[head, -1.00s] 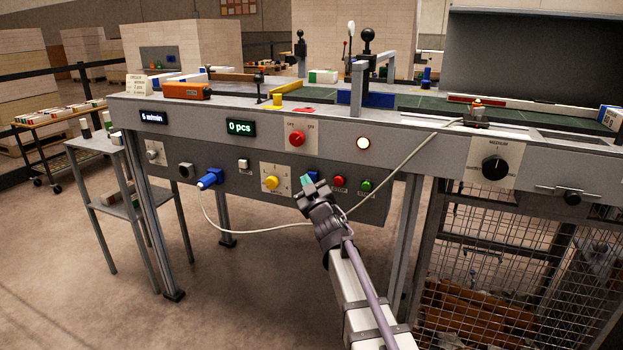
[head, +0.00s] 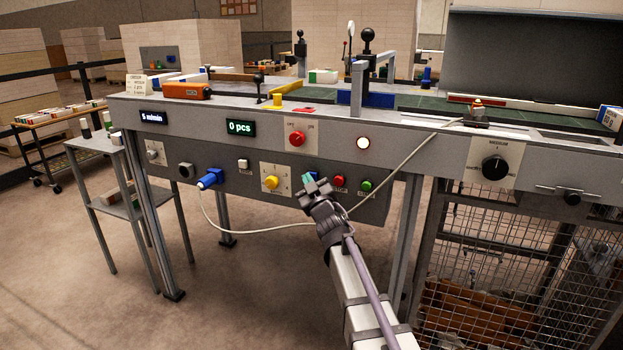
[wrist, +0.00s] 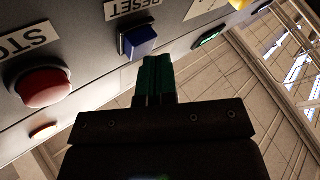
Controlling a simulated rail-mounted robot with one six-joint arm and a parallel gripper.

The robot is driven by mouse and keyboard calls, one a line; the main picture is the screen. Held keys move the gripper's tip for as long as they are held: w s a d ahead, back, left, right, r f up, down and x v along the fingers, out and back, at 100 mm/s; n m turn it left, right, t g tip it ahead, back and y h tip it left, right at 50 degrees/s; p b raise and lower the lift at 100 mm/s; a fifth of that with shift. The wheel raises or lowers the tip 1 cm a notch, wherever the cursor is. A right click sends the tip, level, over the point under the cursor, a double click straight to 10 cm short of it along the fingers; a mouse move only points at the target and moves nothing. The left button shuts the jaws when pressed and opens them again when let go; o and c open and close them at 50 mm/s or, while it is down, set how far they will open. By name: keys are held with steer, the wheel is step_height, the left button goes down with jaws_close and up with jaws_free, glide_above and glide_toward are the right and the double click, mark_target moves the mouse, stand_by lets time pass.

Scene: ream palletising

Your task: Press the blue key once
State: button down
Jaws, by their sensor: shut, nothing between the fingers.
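The blue key (wrist: 139,41) is a square button under a RESET label (wrist: 131,8) in the wrist view. In the head view the blue key (head: 313,174) shows only in part behind my gripper (head: 307,181). My gripper also shows in the wrist view (wrist: 156,62), with its green fingertips together and empty. The fingertips point at the panel close to the blue key, just beside its lower right edge in the wrist view. I cannot tell whether they touch it.
A red STOP button (wrist: 42,84) sits left of the blue key in the wrist view. The head view shows a green button (head: 366,186), a yellow knob (head: 271,182) and a white cable (head: 268,229). The display (head: 240,128) reads 0 pcs.

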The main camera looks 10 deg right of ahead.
steer(key=shift+w+d, duration=0.15)
steer(key=shift+w, duration=0.1)
steer(key=shift+s, duration=0.1)
stand_by(0.5)
steer(key=shift+s+a, duration=0.5)
steer(key=shift+s, duration=0.1)
steer(key=s+a, duration=0.1)
steer(key=s, duration=0.1)
steer(key=s+a, duration=0.2)
stand_by(0.3)
stand_by(0.4)
